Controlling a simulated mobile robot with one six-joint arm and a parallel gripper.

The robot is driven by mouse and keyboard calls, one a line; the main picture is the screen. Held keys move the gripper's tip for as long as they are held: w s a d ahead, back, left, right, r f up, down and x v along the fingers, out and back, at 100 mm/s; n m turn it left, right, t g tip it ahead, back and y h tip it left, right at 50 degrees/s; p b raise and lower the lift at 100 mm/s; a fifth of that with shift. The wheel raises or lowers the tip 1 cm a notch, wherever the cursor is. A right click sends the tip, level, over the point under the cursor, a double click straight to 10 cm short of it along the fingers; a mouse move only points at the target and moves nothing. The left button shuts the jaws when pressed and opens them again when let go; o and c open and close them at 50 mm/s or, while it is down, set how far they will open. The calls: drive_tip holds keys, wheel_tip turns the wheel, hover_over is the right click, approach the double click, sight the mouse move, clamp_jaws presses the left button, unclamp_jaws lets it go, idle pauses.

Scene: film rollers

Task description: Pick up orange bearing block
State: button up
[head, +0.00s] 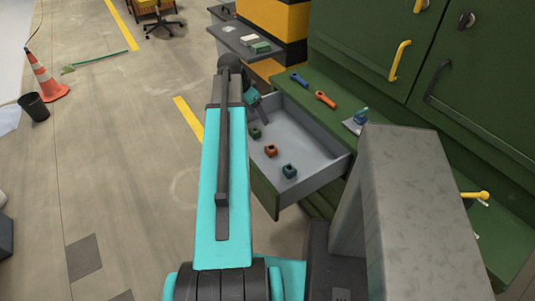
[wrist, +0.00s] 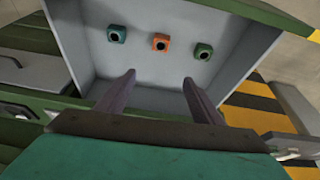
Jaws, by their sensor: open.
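The orange bearing block (head: 271,151) sits in an open grey-lined drawer (head: 318,148), between two green-toned blocks. In the wrist view the orange block (wrist: 160,43) is in the middle of the row, with a dark round hole facing the camera. A teal block (head: 289,171) is nearest in the head view and shows at left in the wrist view (wrist: 117,35). A green block (head: 255,132) is farther off and shows at right in the wrist view (wrist: 202,51). My gripper (wrist: 158,80) is open and empty, its two fingers apart from the blocks. In the head view my arm partly hides it.
The drawer's walls surround the blocks. A green bench beside it holds a blue tool (head: 299,80), an orange tool (head: 325,99) and a blue item (head: 361,116). Green cabinets stand at the right. The floor at left is mostly clear, with a cone (head: 47,79) and a bin (head: 34,106).

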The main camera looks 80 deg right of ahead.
drive_tip(key=b, duration=0.9)
hover_over(271, 148)
drive_tip(key=w+a, duration=0.3)
drive_tip(key=w, duration=0.1)
wheel_tip(271, 148, down, 9)
drive_tip(key=shift+s+a+f+m+b, duration=0.2)
drive_tip(key=shift+f+m+b, duration=0.1)
drive_tip(key=shift+f+b, duration=0.4)
drive_tip(key=shift+r, duration=0.15)
drive_tip(key=shift+x, duration=4.25)
drive_tip(key=shift+p+x, duration=0.7)
drive_tip(key=shift+x, duration=1.95)
drive_tip(key=shift+w, duration=0.1)
